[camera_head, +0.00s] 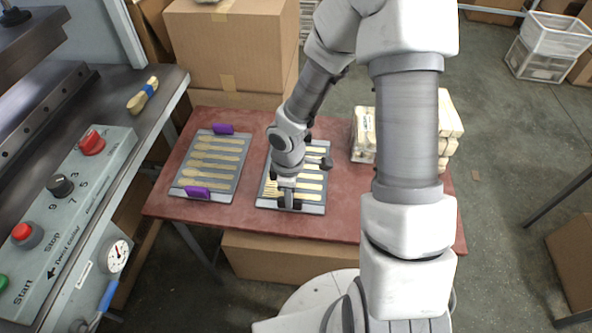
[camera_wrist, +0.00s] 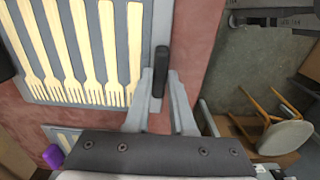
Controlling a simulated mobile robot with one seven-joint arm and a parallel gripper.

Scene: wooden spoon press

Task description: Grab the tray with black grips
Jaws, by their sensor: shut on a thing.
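The tray with black grips (camera_head: 317,209) is a grey tray on the red table, with several pale wooden forks lying in rows; in the wrist view its rim (camera_wrist: 164,22) and the forks fill the upper left. One black grip (camera_wrist: 162,70) stands on its near edge. My gripper (camera_head: 290,204) is over that near edge. In the wrist view my gripper's fingers (camera_wrist: 163,88) stand on either side of the grip, shut on it. The tray looks flat on the table. My arm hides part of the tray and its far grip.
A similar tray with purple grips (camera_head: 178,190) lies to the left on the red table (camera_head: 335,228). White-wrapped packs (camera_head: 448,125) stand at the right behind my arm. A grey control panel (camera_head: 60,215) is at the far left. Cardboard boxes (camera_head: 235,45) stand behind the table.

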